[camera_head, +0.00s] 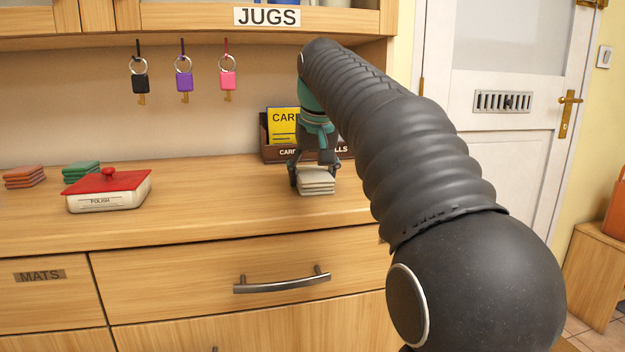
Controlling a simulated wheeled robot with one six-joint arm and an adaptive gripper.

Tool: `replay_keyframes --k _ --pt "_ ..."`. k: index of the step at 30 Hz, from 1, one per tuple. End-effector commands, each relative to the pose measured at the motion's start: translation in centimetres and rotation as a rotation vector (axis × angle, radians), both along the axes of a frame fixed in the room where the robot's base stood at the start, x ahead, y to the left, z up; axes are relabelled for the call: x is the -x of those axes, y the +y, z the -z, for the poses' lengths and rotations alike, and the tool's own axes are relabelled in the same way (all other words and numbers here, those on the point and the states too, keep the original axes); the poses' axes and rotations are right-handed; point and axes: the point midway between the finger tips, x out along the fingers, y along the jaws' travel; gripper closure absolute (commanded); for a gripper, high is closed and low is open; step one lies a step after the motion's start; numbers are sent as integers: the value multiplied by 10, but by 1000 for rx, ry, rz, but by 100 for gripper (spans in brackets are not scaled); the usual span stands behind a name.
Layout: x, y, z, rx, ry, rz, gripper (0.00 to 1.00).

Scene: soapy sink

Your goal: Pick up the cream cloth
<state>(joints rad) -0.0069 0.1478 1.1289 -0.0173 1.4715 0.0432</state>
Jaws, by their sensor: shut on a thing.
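The cream cloth (317,184) is a small folded stack on the wooden counter, right of the middle. My gripper (316,178) comes down over it from above, with its dark fingers at the sides of the stack. It is shut on the cream cloth. I cannot tell whether the cloth is clear of the counter. The back of the cloth is partly hidden by the gripper.
A red-lidded polish dish (108,190), green cloths (80,172) and orange cloths (24,177) stand on the counter (220,205) at left. A dark card holder (272,150) is behind my gripper. Keys (184,82) hang below the JUGS shelf (200,18). The middle counter is clear.

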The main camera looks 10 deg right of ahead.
Motion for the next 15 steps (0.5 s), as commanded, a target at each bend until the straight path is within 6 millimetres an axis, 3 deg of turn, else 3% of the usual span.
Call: replay_keyframes --k 11,15 --pt "-1 0 -4 0 2 0 66" --pt "-1 0 -27 0 0 0 66"
